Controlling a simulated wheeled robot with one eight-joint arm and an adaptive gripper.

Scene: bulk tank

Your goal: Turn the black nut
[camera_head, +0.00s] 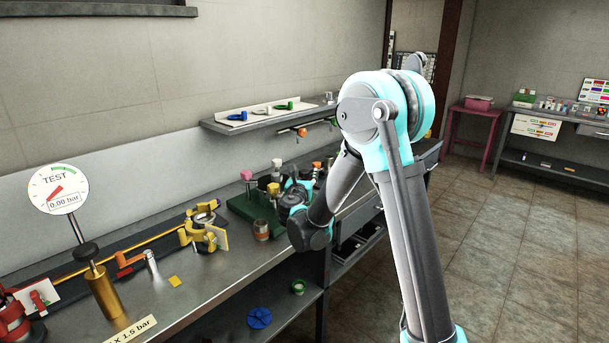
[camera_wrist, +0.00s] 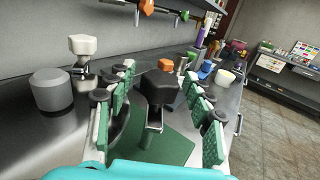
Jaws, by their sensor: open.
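In the wrist view a black faceted piece, which looks like the black nut (camera_wrist: 160,88), stands upright on a metal stem above a green plate (camera_wrist: 172,150). My gripper (camera_wrist: 160,76) is open, with green-padded fingers on the left and right of the nut. Gaps show between the pads and the nut, and I see no contact. In the head view my gripper (camera_head: 295,192) is small and partly hidden behind my arm, over the green base (camera_head: 245,208) on the bench. I cannot make out the nut clearly there.
A grey cylinder (camera_wrist: 52,90) and a white-topped fitting (camera_wrist: 82,46) stand left of my gripper. Several coloured fittings stand beyond the nut. A wall shelf (camera_head: 262,116) hangs above the bench. A test gauge (camera_head: 58,190) and a gold cylinder (camera_head: 102,292) are at left.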

